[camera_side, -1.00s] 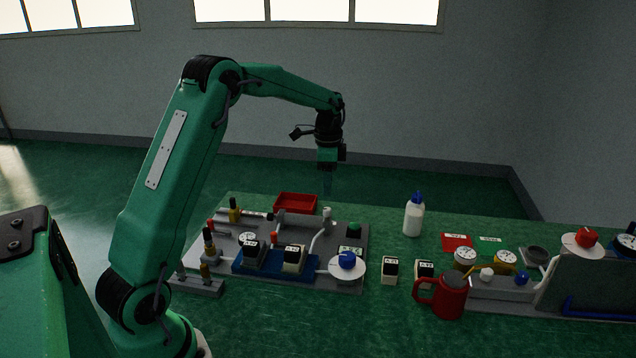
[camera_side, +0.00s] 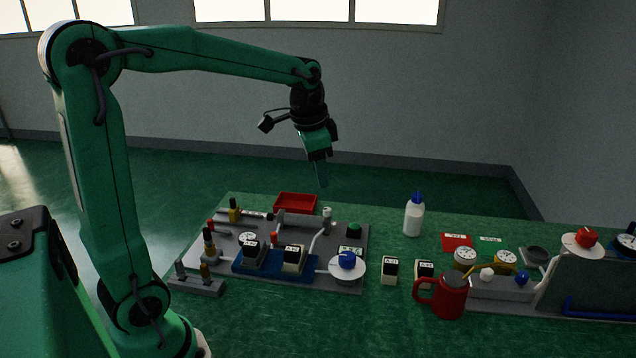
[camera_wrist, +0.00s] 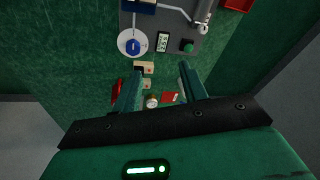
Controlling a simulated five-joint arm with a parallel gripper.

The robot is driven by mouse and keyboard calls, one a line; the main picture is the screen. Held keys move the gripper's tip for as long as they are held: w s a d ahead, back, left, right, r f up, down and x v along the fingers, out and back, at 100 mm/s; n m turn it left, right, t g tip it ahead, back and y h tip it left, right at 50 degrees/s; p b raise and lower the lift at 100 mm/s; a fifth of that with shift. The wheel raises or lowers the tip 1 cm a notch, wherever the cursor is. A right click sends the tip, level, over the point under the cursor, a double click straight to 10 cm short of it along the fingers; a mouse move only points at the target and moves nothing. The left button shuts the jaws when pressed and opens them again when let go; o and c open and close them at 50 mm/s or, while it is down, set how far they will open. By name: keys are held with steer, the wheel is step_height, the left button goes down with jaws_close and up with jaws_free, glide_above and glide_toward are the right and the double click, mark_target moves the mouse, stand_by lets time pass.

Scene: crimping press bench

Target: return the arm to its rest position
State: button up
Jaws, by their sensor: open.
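My gripper (camera_side: 321,175) hangs in the air above the back of the bench in the side view, tilted, with nothing under its tips but air. In the wrist view my gripper (camera_wrist: 156,80) shows two fingers spread apart, with nothing held between them. My arm is raised, its upper link close to upright and its forearm reaching right. The grey press board (camera_side: 222,262) lies below and in front of the gripper, apart from it. On it are a blue base (camera_side: 273,268) with two black-and-white blocks, and a white disc with a blue knob (camera_side: 347,261).
A red tray (camera_side: 296,203) sits at the board's back edge. A white bottle with a blue cap (camera_side: 414,216), a red mug (camera_side: 447,296) and small labelled blocks (camera_side: 390,270) stand to the right. Gauges and a dark panel (camera_side: 590,280) fill the far right. The air around the gripper is clear.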

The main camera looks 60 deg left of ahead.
steer(key=s+d+n+t, duration=0.1)
steer(key=s+d, duration=0.3)
steer(key=s, duration=0.4)
steer(key=s+d+n+t, duration=0.2)
steer(key=s+d+n, duration=0.1)
steer(key=s, duration=0.6)
steer(key=shift+d+f, duration=0.3)
steer(key=shift+d, duration=0.35)
jaws_close()
stand_by(0.6)
